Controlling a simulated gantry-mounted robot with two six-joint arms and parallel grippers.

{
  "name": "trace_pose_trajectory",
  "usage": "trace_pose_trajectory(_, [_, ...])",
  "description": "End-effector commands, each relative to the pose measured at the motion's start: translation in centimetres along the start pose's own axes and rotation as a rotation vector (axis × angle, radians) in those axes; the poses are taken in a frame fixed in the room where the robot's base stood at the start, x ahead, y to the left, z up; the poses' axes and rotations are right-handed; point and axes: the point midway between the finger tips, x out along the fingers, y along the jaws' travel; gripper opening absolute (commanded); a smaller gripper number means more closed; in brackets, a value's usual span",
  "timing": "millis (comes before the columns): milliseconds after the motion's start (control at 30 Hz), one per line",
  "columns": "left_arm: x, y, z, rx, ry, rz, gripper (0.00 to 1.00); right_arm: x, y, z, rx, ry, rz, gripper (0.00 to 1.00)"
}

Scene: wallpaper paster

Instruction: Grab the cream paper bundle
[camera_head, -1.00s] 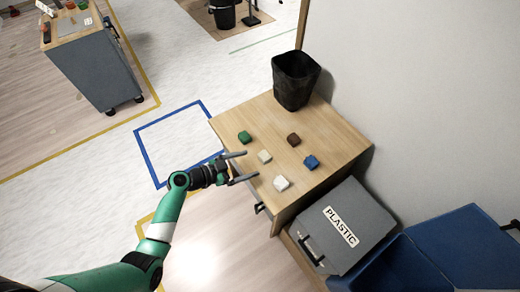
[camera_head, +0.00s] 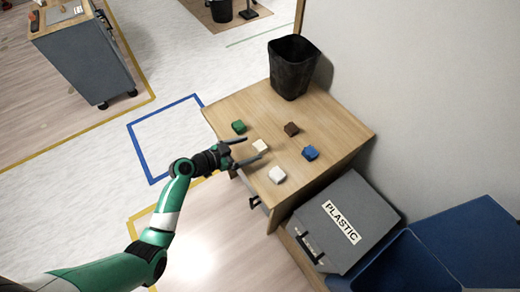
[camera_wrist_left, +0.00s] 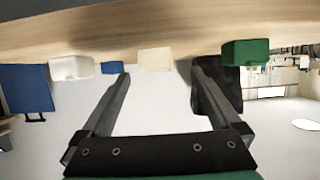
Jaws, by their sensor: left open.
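The cream paper bundle (camera_head: 260,146) is a small pale block on the wooden cabinet top (camera_head: 335,118). My left gripper (camera_head: 254,148) is open and empty, coming in from the left, with its fingertips close to the cream bundle. In the left wrist view the cream bundle (camera_wrist_left: 155,58) shows beyond the gap between the two open fingers (camera_wrist_left: 161,73). I cannot tell whether either finger touches it. My right gripper is not in view.
A green bundle (camera_head: 239,127), white bundle (camera_head: 277,175), brown bundle (camera_head: 291,129) and blue bundle (camera_head: 310,153) surround it. A black bin (camera_head: 293,68) stands at the back. A grey box labelled PLASTIC (camera_head: 345,225) and a blue container (camera_head: 465,240) are at the lower right.

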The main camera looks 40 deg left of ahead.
Motion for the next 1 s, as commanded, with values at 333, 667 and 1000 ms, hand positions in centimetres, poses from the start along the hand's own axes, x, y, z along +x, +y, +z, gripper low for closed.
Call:
trace_pose_trajectory(333, [4.9, 0.6, 0.2, 0.001, 0.0, 0.002, 0.97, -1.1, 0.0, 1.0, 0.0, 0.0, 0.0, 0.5])
trace_pose_trajectory(667, [4.9, 0.5, 0.1, 0.001, 0.0, 0.001, 0.76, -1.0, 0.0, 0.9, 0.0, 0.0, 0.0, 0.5])
trace_pose_trajectory(1000, [4.9, 0.5, 0.1, 0.001, 0.0, 0.001, 0.15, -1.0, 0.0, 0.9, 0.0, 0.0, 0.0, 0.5])
